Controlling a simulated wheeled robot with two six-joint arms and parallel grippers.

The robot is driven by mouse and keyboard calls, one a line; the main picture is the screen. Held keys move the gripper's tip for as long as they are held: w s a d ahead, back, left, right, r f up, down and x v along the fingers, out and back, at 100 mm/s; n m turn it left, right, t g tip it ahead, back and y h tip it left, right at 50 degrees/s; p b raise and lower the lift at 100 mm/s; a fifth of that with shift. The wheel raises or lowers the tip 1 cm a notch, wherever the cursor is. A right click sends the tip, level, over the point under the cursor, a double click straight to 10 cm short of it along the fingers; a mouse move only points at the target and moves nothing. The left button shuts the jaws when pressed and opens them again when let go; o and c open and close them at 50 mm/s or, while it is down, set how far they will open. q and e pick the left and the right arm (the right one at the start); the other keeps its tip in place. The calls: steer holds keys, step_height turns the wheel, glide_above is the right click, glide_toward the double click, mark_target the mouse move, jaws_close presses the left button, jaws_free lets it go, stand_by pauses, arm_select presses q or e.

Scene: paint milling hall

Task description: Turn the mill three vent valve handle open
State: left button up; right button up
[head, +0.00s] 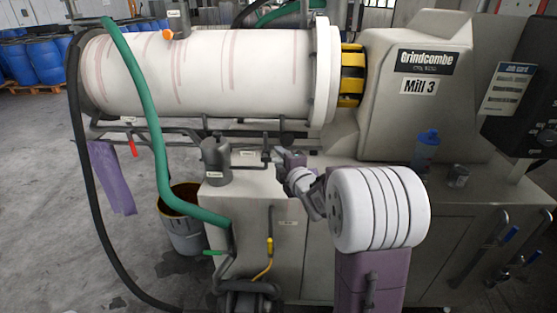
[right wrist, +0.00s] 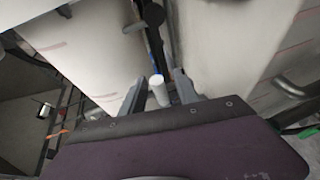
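Mill three is the large pale machine marked "Mill 3" (head: 418,87), with a white horizontal drum (head: 205,75). Below the drum, a thin grey pipe with a small white tag (head: 249,153) runs from a grey pot-shaped fitting (head: 215,160) toward my right gripper (head: 273,155). In the right wrist view the right gripper (right wrist: 159,92) is open, with a short pale cylinder (right wrist: 160,90) between its fingers. I cannot tell if they touch it or whether it is the vent valve handle. The tag is unreadable. My left gripper is not in view.
A red handle (head: 132,147) hangs below the drum at left. A green hose (head: 150,110) and black hose (head: 80,150) hang at the left. A bucket (head: 183,225) stands on the floor.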

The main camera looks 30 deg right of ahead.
steer(key=shift+x, duration=0.95)
jaws_close()
stand_by(0.7)
